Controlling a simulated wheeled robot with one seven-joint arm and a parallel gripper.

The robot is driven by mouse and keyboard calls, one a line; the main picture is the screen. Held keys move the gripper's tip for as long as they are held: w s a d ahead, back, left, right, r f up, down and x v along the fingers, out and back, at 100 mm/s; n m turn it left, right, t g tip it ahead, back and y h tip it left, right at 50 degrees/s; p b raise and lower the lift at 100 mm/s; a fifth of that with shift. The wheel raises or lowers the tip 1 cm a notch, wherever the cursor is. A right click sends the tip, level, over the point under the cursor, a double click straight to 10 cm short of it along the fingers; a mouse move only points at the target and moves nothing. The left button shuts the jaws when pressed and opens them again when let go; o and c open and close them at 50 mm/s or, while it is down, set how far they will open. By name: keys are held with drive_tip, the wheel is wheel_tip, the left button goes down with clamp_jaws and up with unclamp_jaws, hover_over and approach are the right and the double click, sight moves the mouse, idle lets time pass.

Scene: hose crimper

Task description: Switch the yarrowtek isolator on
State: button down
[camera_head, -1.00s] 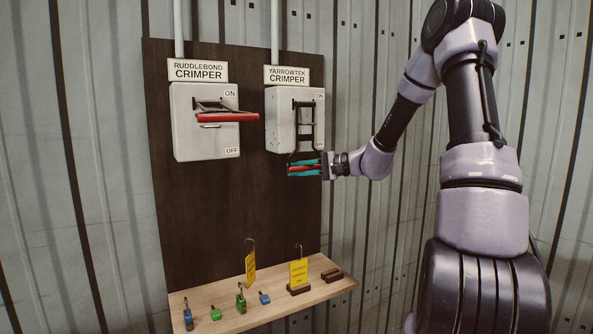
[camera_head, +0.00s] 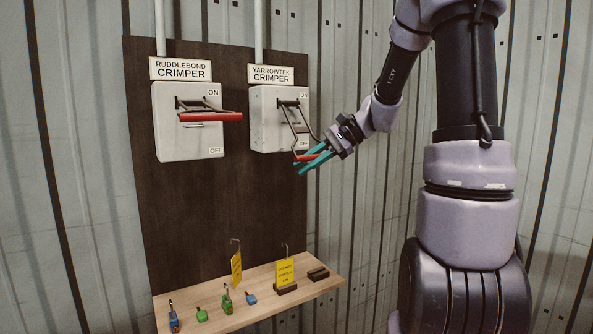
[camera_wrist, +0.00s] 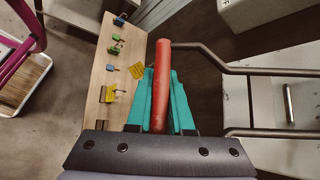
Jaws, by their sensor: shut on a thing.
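The Yarrowtek isolator (camera_head: 266,128) is a pale box on the dark board, under the label "YARROWTEK CRIMPER", marked ON at the top. Its metal lever frame (camera_head: 293,122) hangs out from the box and slopes downward, with a red grip bar (camera_head: 306,157) at its lower end. My gripper (camera_head: 313,161) has teal fingers and is shut on the red bar, in front of the box's lower right. In the wrist view the red bar (camera_wrist: 162,85) lies between the teal fingers, joined to the metal lever arms (camera_wrist: 240,70).
The Ruddlebond isolator (camera_head: 187,135) is to the left, its red handle (camera_head: 212,117) sticking out. Below, a wooden shelf (camera_head: 215,316) holds several small padlocks, yellow tags (camera_head: 285,271) and dark brown blocks (camera_head: 318,273).

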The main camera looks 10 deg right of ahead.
drive_tip(key=s+d+r+m+g+h, duration=0.2)
drive_tip(key=s+r+g, duration=0.2)
drive_tip(key=r, duration=0.6)
drive_tip(key=shift+s+r+m, duration=0.15)
drive_tip(key=shift+s+m, duration=0.25)
drive_tip(key=shift+s, duration=1)
drive_tip(key=shift+d, duration=0.1)
drive_tip(key=c, duration=0.8)
unclamp_jaws()
drive_tip(key=shift+s+r, duration=0.15)
drive_tip(key=shift+d, duration=0.1)
drive_tip(key=v, duration=1)
drive_tip(key=shift+w+d+r, duration=0.2)
drive_tip(key=shift+d, duration=0.05)
drive_tip(key=shift+d, duration=0.1)
